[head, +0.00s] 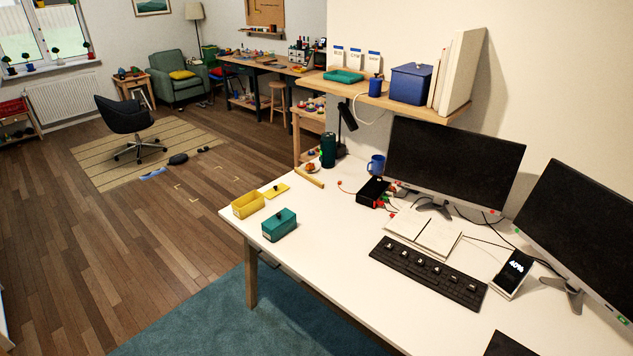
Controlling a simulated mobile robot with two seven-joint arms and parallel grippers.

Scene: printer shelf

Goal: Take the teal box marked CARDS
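Neither of my grippers is in view, and nothing is touching the box.
An open yellow box (248,205) stands just behind-left of the teal box, with its yellow lid (277,190) beside it. A dark green cylinder (328,150), keyboard (428,272), open notebook (424,232) and monitors (455,165) stand farther right. Desk around the teal box's right is clear.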

